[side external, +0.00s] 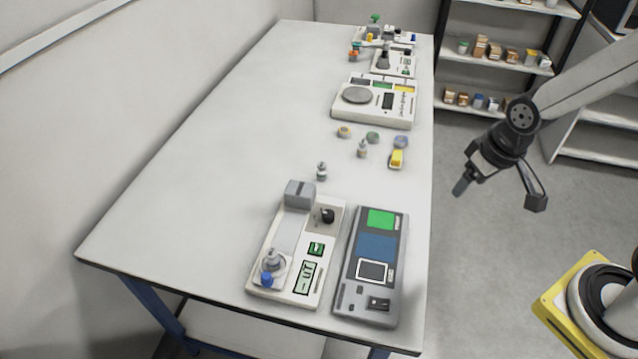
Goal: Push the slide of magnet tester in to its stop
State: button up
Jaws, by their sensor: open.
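The device I take to be the magnet tester (327,240) is a white box at the table's near end, with a small display, a green button and a black knob. Its slide (262,283) appears to be the small carriage at the near end of a pale track, with a blue knob at its front and a grey metal piece on it. A grey block (300,194) stands at the track's far end, well apart from the slide. My gripper (497,200) is open and empty, off the table's right side, above the floor.
Small bottles and pots (362,149) stand mid-table. A white scale (375,103) and other instruments stand farther back. The table's left side is clear.

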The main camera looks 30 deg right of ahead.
jog(key=shift+c, duration=0.8)
jog(key=w+a+f+n+g+y, duration=0.2)
jog(key=w+a+f+n, duration=0.1)
jog(key=w+a+n, duration=1.1)
jog(key=a+f+n+g, duration=0.1)
jog(key=a+f+n, duration=0.1)
jog(key=a+n, duration=0.2)
jog(key=a+f+n+g, duration=0.1)
jog(key=a+n, duration=0.3)
jog(key=a, duration=0.5)
jog(key=a+f+n+g+y, duration=0.1)
jog(key=a+f+n, duration=0.2)
jog(key=a, duration=0.3)
jog(key=shift+s+a+f+n+g, duration=0.1)
jog(key=shift+s+a+n+g, duration=0.25)
jog(key=shift+n, duration=0.45)
jog(key=shift+a+f, duration=0.15)
jog(key=shift+a, duration=0.2)
